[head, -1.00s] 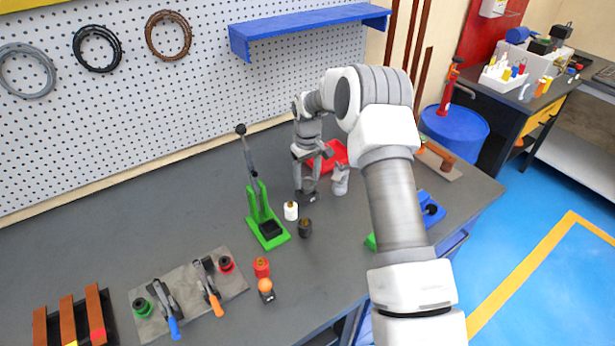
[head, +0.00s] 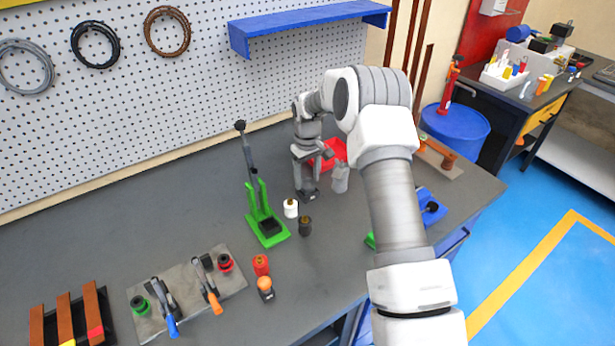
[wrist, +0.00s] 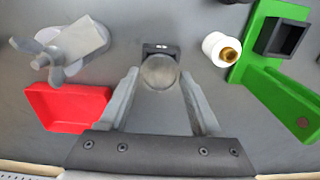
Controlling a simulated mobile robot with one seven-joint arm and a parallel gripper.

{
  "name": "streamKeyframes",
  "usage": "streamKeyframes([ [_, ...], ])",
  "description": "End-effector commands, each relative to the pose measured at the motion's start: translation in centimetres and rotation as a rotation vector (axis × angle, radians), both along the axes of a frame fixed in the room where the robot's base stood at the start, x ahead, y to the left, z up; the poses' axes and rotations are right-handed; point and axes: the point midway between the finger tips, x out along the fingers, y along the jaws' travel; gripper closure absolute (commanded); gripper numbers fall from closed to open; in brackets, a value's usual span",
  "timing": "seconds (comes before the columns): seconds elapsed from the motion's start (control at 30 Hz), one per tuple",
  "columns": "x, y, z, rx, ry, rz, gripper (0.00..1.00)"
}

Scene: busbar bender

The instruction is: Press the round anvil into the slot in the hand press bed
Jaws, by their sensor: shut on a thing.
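The hand press (head: 265,222) is green with a raised dark lever, and stands left of my gripper in the head view. Its black bed with a square slot (wrist: 283,37) shows at upper right in the wrist view. The round anvil, a grey rounded top (wrist: 160,74) on a black block, is between my fingertips. My gripper (wrist: 160,80) is shut on it. In the head view my gripper (head: 307,184) and the anvil's black block (head: 308,195) are low at the bench, right of the press. I cannot tell whether the block touches the bench.
A red tray (wrist: 68,107) and a grey winged part (wrist: 70,45) lie on the other side. An orange ball on a dark block (head: 265,284) stands nearer the front.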

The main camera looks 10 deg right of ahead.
Motion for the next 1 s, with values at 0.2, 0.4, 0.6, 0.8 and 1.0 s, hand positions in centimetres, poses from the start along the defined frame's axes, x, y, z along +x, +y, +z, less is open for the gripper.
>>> streamKeyframes([
  [0.2, 0.0, 0.0, -0.6, 0.0, -0.001, 0.0, 1.0],
  [0.4, 0.0, 0.0, -1.1, 0.0, -0.001, 0.0, 1.0],
  [0.6, 0.0, 0.0, -1.6, 0.0, -0.001, 0.0, 1.0],
  [0.8, 0.0, 0.0, -1.6, 0.0, -0.001, 0.0, 0.14],
  [1.0, 0.0, 0.0, -1.7, 0.0, 0.0, 0.0, 0.0],
])
